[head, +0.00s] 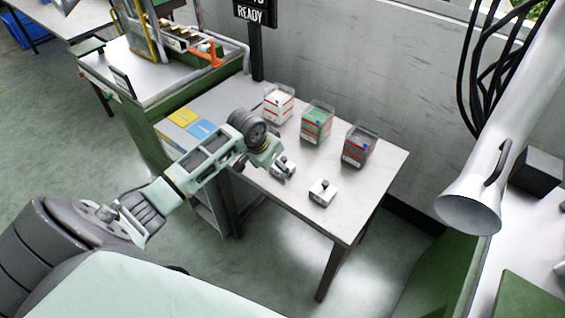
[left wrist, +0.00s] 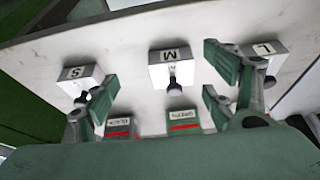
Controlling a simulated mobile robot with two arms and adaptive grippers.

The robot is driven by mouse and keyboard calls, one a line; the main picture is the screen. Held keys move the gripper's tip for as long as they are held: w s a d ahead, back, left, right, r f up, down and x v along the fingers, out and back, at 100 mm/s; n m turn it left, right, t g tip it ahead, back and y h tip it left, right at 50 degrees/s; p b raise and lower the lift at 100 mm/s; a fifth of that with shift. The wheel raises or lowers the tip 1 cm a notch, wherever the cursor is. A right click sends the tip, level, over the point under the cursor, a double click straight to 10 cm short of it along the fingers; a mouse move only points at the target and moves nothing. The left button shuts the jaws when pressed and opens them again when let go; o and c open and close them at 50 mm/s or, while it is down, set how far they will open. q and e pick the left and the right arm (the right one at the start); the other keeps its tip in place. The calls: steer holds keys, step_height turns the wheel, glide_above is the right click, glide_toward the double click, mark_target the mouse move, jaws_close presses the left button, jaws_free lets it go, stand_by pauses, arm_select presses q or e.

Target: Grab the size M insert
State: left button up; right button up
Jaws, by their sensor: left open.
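The size M insert holder, a white block marked M (left wrist: 172,72) with a dark knobbed insert (left wrist: 173,88), stands on the table between blocks marked S (left wrist: 80,78) and L (left wrist: 266,57) in the left wrist view. My left gripper (left wrist: 162,88) is open and empty, its fingers spread to either side of the M block's column in that view. In the head view my left gripper (head: 280,160) is over the table, partly covering a white block (head: 287,172). Another white block with a dark knob (head: 322,193) stands to its right. The third block is hidden there. My right gripper is not in view.
Three bins with white (head: 279,103), green (head: 316,123) and dark (head: 359,146) contents stand along the table's back. Yellow (head: 183,117) and blue (head: 202,129) cards lie at the left. The table's front right (head: 345,222) is clear.

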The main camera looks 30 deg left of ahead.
arm_select(q)
steer(key=shift+w+a+f, duration=0.2)
steer(key=shift+w+a, duration=0.15)
steer(key=shift+w, duration=0.25)
steer(key=shift+w+a+f, duration=0.2)
steer(key=shift+w+a, duration=0.15)
steer(key=shift+w, duration=0.25)
steer(key=x, duration=0.2)
steer(key=w+x, duration=0.1)
steer(key=x, duration=0.1)
steer(key=shift+d+p, duration=0.1)
steer(key=shift+p, duration=0.3)
steer(key=shift+w+f, duration=0.25)
steer(key=shift+f, duration=0.15)
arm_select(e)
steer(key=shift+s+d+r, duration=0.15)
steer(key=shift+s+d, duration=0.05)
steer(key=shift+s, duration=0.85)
arm_select(q)
steer(key=shift+c, duration=0.6)
steer(key=c, duration=1.7)
steer(key=shift+r, duration=0.1)
steer(key=shift+c, duration=0.2)
